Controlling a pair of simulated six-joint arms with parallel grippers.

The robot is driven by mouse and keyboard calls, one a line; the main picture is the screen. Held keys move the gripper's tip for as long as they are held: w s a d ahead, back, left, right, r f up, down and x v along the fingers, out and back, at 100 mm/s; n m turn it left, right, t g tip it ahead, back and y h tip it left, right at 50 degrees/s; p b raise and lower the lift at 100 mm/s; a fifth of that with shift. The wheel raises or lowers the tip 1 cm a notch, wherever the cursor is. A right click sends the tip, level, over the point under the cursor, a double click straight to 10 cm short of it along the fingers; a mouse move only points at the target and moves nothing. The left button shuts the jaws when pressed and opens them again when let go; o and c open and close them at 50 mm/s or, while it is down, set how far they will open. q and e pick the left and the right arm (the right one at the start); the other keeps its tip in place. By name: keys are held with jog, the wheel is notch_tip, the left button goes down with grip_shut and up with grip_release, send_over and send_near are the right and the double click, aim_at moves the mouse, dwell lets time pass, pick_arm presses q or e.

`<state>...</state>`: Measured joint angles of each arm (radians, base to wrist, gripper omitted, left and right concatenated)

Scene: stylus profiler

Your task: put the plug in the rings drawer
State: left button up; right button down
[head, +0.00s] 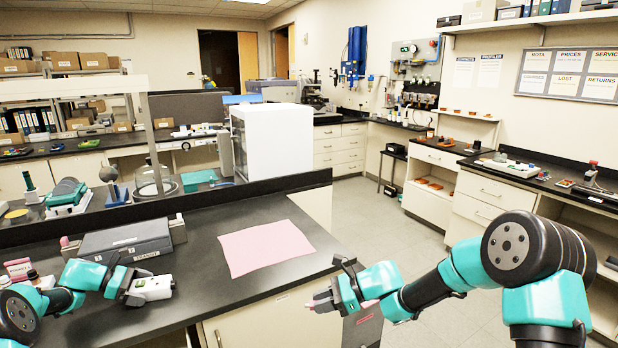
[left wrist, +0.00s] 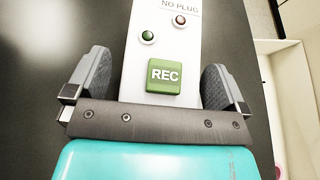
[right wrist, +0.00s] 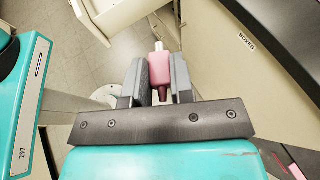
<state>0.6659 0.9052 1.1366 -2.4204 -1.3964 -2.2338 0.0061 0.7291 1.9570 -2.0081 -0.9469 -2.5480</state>
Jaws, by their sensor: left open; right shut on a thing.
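The plug appears to be the small pink piece with a pale tip (right wrist: 159,68) in the right wrist view. My right gripper (right wrist: 158,85) is shut on it, clear of the bench top. In the head view this gripper (head: 322,298) is at the bench's front right edge. My left gripper (head: 140,285) is open around a white box (head: 152,289) on the bench. In the left wrist view that box has a green REC button (left wrist: 164,76), two small lamps and a "NO PLUG" label. No drawer label reading "rings" is legible.
A cabinet front (right wrist: 225,75) with a small label, perhaps "BOXES", is at right in the right wrist view. A grey case (head: 125,238) and a pink sheet (head: 265,248) lie on the dark bench. Open floor (head: 425,265) is beyond the right arm.

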jog(key=s+d+n+g, duration=0.3)
jog(key=s+d, duration=0.3)
jog(key=s, duration=0.1)
jog(key=w+a+f+n+g+h, duration=0.3)
jog(key=w+f+n, duration=0.1)
jog(key=f, duration=0.2)
jog(key=w+a+f+n+g+h, duration=0.3)
jog(key=w+a+f+g, duration=0.1)
jog(key=f, duration=0.2)
jog(key=shift+a+f+n, duration=0.15)
jog(key=shift+f+n, duration=0.25)
jog(key=shift+r, duration=0.1)
dwell(0.6)
jog(key=s+d+r+m+t+y, duration=0.2)
jog(key=s+d+r+m+y, duration=0.1)
jog(key=r, duration=0.2)
jog(key=shift+s+r, duration=0.2)
dwell(0.5)
